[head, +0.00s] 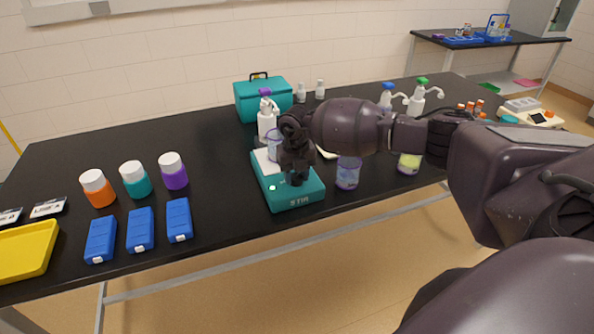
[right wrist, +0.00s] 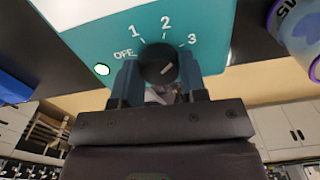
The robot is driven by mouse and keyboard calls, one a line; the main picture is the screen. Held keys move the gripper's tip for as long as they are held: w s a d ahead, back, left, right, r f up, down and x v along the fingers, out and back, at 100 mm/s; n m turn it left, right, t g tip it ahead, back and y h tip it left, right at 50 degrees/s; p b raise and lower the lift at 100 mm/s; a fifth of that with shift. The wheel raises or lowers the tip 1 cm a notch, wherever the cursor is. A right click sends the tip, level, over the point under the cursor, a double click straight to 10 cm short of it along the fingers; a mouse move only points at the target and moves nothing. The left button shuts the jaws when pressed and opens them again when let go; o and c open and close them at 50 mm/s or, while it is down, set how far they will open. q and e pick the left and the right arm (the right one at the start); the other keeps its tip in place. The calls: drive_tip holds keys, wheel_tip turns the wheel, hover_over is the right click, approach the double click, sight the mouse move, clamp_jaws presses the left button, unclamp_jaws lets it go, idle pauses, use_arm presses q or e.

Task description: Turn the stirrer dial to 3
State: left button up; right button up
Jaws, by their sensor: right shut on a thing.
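The teal stirrer (head: 290,201) stands near the front edge of the table, with STIR on its front. In the right wrist view its teal panel (right wrist: 100,40) shows OFF, 1, 2 and 3 around a black dial (right wrist: 158,60). A pale line on the dial slants up and right, roughly toward the 3. My left gripper is not in view.
A beaker (head: 347,173) stands just right of the stirrer, and a white pump bottle (head: 267,121) behind it. Blue boxes (head: 140,230), capped jars (head: 135,180) and a yellow tray (head: 25,250) are at the left. The table between the jars and the stirrer is clear.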

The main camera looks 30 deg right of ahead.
drive_tip(key=m+p, duration=0.1)
drive_tip(key=m, duration=0.2)
drive_tip(key=shift+r, duration=0.1)
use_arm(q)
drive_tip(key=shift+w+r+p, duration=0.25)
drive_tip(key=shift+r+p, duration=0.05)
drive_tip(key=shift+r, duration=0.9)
use_arm(e)
drive_tip(key=shift+m, duration=0.3)
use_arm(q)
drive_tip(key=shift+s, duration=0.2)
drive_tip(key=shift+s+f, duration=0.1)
use_arm(e)
drive_tip(key=o, duration=0.9)
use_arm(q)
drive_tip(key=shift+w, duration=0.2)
